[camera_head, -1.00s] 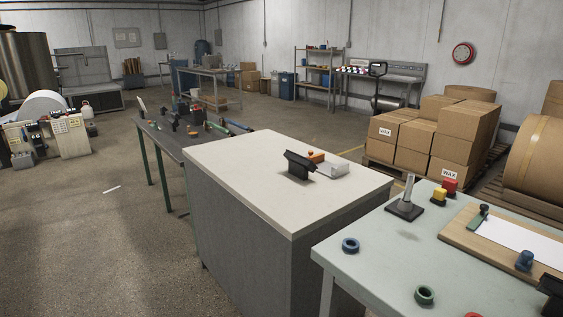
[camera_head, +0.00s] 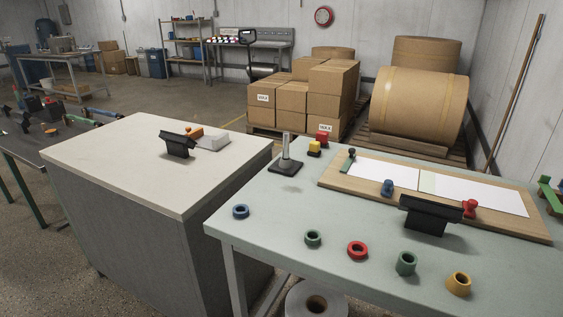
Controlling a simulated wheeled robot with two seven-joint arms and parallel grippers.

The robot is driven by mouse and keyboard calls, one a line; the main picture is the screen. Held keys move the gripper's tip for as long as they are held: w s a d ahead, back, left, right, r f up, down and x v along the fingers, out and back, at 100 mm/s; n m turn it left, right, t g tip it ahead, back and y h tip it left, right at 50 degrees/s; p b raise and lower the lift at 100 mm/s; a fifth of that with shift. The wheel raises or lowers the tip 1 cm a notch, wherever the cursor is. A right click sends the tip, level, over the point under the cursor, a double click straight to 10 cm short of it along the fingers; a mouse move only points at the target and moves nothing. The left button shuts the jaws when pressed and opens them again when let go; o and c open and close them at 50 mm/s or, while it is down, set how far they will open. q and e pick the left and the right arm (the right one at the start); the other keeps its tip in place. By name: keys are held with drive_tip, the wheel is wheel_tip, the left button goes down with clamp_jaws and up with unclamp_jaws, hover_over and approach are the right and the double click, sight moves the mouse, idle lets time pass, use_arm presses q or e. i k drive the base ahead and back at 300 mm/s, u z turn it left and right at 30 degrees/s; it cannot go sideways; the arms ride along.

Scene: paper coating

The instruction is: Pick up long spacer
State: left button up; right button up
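Several ring-shaped spacers stand in a loose row along the front of the pale green table (camera_head: 290,218). From left they are a blue ring (camera_head: 240,212), a dark green ring (camera_head: 313,239), a red ring (camera_head: 357,251), a taller green ring (camera_head: 405,263) and a yellow ring (camera_head: 459,284). The right green and yellow ones look tallest; which is the long spacer I cannot tell for certain. An empty metal post on a black base (camera_head: 286,166) stands behind the blue ring. Neither of my grippers is in view.
A wooden board (camera_head: 333,188) with white sheets lies at the table's back. A black T-shaped tool (camera_head: 425,219) stands before it. Another black tool (camera_head: 178,147) stands on the white-topped cabinet (camera_head: 110,155) at left. Cartons (camera_head: 330,88) and large rolls stand behind.

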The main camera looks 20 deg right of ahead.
sight(407, 260)
drive_tip(key=z, duration=1.65)
